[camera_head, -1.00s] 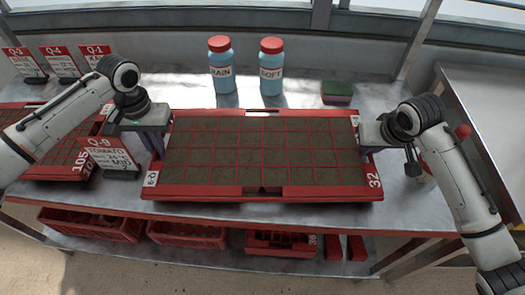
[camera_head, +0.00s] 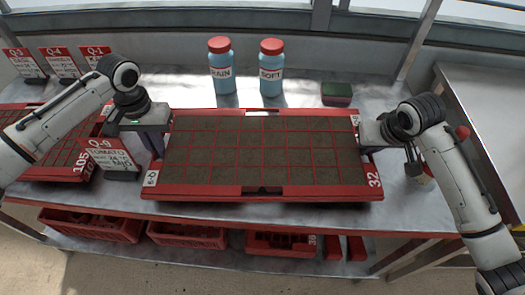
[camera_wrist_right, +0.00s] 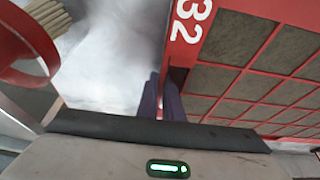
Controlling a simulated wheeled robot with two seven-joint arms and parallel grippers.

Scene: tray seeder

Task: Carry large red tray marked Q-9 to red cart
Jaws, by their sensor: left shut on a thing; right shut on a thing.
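The large red tray (camera_head: 263,190) with soil-filled cells lies in the middle of the bench in the head view. Its left front label reads as Q-9 or similar, and its right front corner is marked 32. My left gripper (camera_head: 160,148) is shut on the tray's left edge. My right gripper (camera_head: 372,148) is shut on its right edge. In the right wrist view the dark fingers (camera_wrist_right: 165,100) are at the red tray wall (camera_wrist_right: 190,62) beside the 32. The fingertips are partly hidden there. The red cart is not recognisable in these views.
A Q-9 TOMATO card (camera_head: 112,155) stands beside my left gripper. Another red tray (camera_head: 65,172) lies at left. Red crates (camera_head: 90,225) sit on the lower shelf. A metal surface (camera_head: 480,100) is at right.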

